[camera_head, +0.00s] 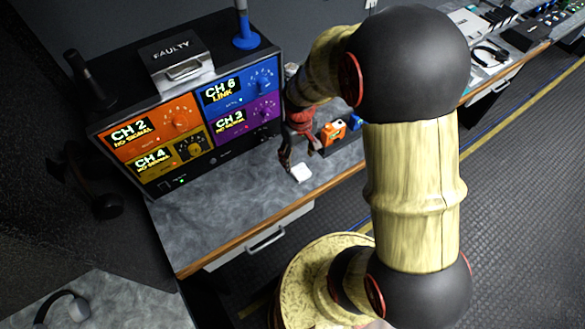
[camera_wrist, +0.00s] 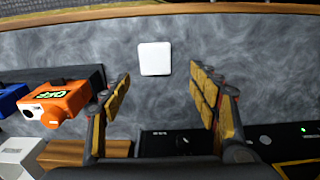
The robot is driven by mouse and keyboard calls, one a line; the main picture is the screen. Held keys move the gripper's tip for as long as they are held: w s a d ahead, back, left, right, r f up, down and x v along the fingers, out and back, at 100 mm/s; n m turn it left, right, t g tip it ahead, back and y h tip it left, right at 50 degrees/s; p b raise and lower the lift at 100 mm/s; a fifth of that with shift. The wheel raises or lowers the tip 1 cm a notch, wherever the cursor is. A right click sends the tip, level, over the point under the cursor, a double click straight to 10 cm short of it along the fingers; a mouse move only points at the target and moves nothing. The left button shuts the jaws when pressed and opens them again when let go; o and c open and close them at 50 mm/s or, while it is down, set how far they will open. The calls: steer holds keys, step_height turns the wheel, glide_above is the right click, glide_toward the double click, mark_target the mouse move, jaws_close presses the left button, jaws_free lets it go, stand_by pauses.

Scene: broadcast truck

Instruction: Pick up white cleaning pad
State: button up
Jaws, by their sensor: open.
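The white cleaning pad (camera_head: 301,173) is a small flat square with rounded corners on the grey bench top (camera_head: 215,210), near the front of the channel unit. In the wrist view the pad (camera_wrist: 155,59) lies flat, beyond and between my two finger tips. My gripper (camera_wrist: 161,83) is open, its fingers spread apart with yellow-brown pads, and nothing is between them. In the head view my gripper (camera_head: 298,155) is just above and behind the pad, partly hidden by my arm.
The channel unit (camera_head: 185,161) with orange, blue, brown and purple panels stands behind the pad. An orange device (camera_wrist: 62,105) sits left in the wrist view, beside a blue one (camera_wrist: 10,98). A grey box marked FAULTY (camera_head: 176,58) sits atop the unit. Bench space around the pad is clear.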

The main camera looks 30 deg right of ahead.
mark_target(301, 171)
steer(key=shift+s+f, duration=0.25)
steer(key=shift+f, duration=0.15)
steer(key=shift+w+f, duration=0.2)
steer(key=shift+f, duration=0.7)
steer(key=shift+s+d+f+b, duration=0.2)
steer(key=shift+f+b, duration=0.2)
steer(key=shift+f, duration=0.15)
steer(key=f+b, duration=0.1)
steer(key=f, duration=0.3)
steer(key=shift+d, duration=0.2)
steer(key=c, duration=0.3)
steer(key=c, duration=0.7)
steer(key=shift+c, duration=0.2)
steer(key=shift+r, duration=0.1)
